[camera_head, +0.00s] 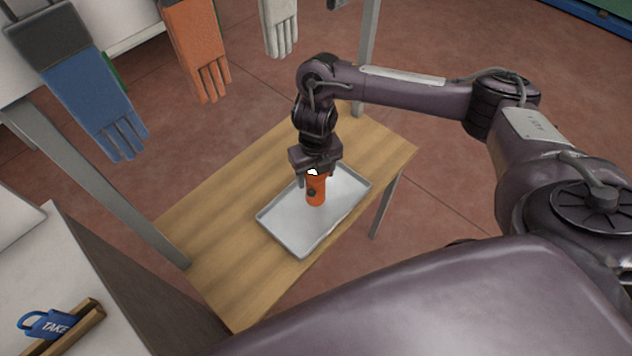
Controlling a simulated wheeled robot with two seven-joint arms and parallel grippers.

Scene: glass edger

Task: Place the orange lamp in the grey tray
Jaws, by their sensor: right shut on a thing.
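The orange lamp (316,193) stands upright over the middle of the grey tray (284,236). Its top is between the fingers of my right gripper (316,174), which is shut on it from above. I cannot tell whether the lamp's base touches the tray floor. The tray is a shallow metal one with a raised rim, and it holds nothing else that I can see. My left gripper is not in view.
The tray lies on a wooden table (215,225) with bare top to its left. Blue (95,95), orange (197,45) and white gloves (279,25) hang behind. A blue padlock-shaped tag (48,324) sits in a wooden holder at the lower left.

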